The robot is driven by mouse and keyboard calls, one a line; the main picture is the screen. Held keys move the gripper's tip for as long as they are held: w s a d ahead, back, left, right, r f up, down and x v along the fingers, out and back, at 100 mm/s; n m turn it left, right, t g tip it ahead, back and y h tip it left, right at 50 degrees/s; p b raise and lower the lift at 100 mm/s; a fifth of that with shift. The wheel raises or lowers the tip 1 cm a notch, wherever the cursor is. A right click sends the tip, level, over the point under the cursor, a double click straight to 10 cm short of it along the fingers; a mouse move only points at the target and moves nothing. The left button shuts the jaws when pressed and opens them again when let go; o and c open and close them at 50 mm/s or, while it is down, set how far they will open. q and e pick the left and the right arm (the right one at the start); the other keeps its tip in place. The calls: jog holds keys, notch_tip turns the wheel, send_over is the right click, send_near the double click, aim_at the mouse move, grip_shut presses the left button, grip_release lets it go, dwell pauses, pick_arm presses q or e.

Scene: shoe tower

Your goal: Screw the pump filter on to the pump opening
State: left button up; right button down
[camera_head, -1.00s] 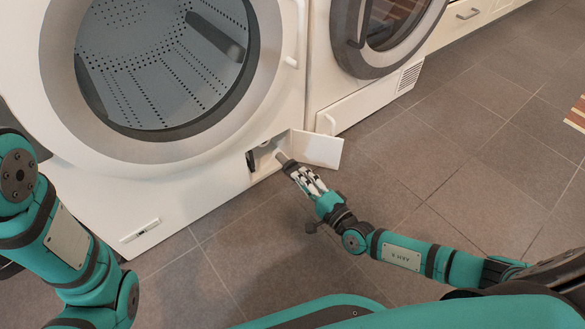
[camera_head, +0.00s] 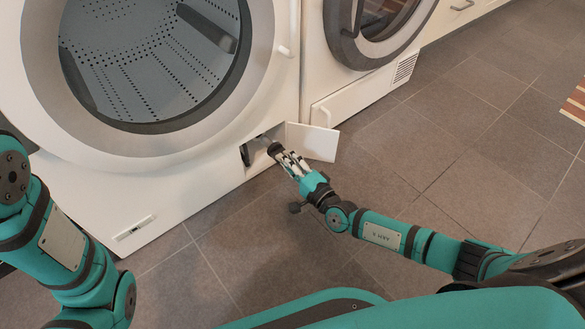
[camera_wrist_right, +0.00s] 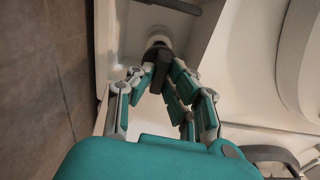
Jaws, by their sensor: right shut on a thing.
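The pump filter (camera_head: 274,148), with a dark grip, is at the open service compartment low on the front of the washing machine (camera_head: 180,185). My right gripper (camera_head: 281,156) is shut on the filter's dark grip, which also shows in the right wrist view (camera_wrist_right: 155,58) between the fingertips (camera_wrist_right: 158,75). A pale round part (camera_wrist_right: 160,38) shows just beyond the grip in that view. I cannot tell whether it belongs to the filter or the pump opening, or whether threads are engaged. My left gripper is out of view; only my left arm shows.
The compartment's white flap (camera_head: 313,142) stands open to the right of the right gripper. A dark piece (camera_head: 246,155) is at the compartment's left edge. A second machine (camera_head: 365,75) stands at the right. The tiled floor (camera_head: 440,150) is clear.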

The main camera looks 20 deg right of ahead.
aim_at(276, 151)
jog(key=shift+w+a, duration=0.15)
jog(key=shift+w, duration=0.2)
jog(key=shift+b+x, duration=0.65)
jog(key=shift+x, duration=1.25)
dwell(1.2)
jog(key=shift+w+a, duration=0.15)
jog(key=shift+w, duration=0.15)
jog(key=shift+x, duration=0.8)
jog(key=c, duration=1.2)
grip_release()
jog(key=v, duration=1.2)
jog(key=shift+r, duration=0.1)
